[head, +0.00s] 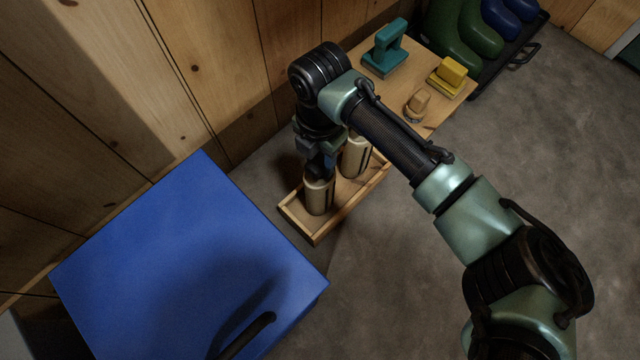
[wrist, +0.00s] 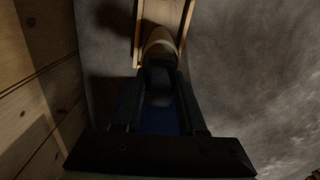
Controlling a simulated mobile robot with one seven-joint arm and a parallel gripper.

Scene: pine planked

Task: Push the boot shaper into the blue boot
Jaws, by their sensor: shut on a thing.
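A cream, roughly cylindrical boot shaper (head: 319,198) stands upright at the near end of a shallow wooden tray (head: 329,229). My gripper (head: 319,173) points down on its top and is shut on it. I cannot tell whether its base touches the tray. A second cream shaper (head: 355,157) stands behind it in the tray. In the wrist view a cream shaper (wrist: 160,42) shows past the fingers (wrist: 158,88), and what lies between them is dark. The blue boot (head: 502,20) is at the top right, beside green boots, partly cut off by the frame.
A blue box (head: 180,265) with a dark handle stands at the left front. A wooden board (head: 415,75) holds a teal block (head: 385,50), a yellow block (head: 449,76) and a small tan piece (head: 417,104). The boots stand on a black tray (head: 515,58). Wood wall runs left; grey floor lies open right.

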